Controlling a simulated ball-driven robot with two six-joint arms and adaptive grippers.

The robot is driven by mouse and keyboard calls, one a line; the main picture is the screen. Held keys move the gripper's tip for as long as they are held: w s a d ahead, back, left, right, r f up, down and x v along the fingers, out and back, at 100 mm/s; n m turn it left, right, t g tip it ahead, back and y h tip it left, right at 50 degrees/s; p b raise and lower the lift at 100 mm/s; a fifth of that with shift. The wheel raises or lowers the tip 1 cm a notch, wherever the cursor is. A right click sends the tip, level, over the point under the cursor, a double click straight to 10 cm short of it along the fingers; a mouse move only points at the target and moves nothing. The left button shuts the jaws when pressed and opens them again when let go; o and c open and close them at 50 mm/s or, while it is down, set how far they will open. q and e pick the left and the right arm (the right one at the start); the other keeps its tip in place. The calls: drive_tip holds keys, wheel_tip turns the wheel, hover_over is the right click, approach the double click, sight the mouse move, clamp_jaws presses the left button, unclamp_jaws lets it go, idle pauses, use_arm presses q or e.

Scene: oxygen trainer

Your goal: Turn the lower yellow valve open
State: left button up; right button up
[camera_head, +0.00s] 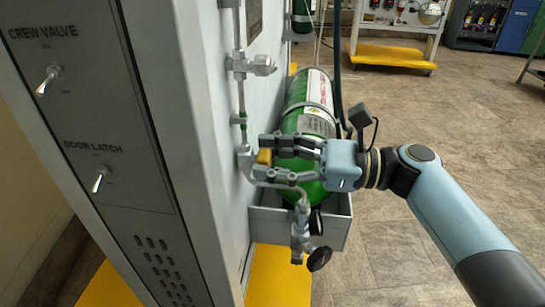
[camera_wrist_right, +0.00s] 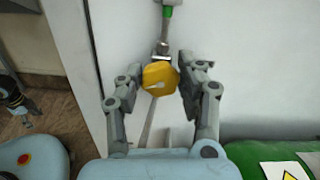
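The lower yellow valve (camera_head: 264,156) is a small yellow knob on the grey pipe at the cabinet side. In the right wrist view its faceted yellow face (camera_wrist_right: 158,75) shows in front of me, between the fingers. My right gripper (camera_head: 281,159) reaches in from the right, one finger above and one below the knob in the head view. It also shows in the right wrist view (camera_wrist_right: 160,88), its fingers apart around the knob. I cannot tell whether they touch it. A jointed dark part at the left edge there may be my left gripper (camera_wrist_right: 16,100); its fingers are unclear.
A green cylinder (camera_head: 308,97) stands behind the gripper in a grey bracket (camera_head: 334,233). Pipe fittings and a black-knobbed valve (camera_head: 319,258) hang below. The cabinet panel (camera_head: 215,150) is close on the left. Open floor (camera_head: 430,110) lies right.

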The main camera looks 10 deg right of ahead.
drive_tip(key=c, duration=0.3)
drive_tip(key=shift+c, duration=0.2)
drive_tip(key=shift+n, duration=1)
drive_tip(key=shift+s+n, duration=0.1)
drive_tip(key=shift+n, duration=0.7)
drive_tip(key=shift+f+n, duration=0.1)
drive_tip(key=shift+n, duration=1.5)
use_arm(q)
drive_tip(key=shift+w+d+r, duration=0.1)
drive_tip(key=shift+w+r, duration=0.05)
drive_tip(key=shift+w, duration=0.45)
drive_tip(key=shift+s, duration=0.15)
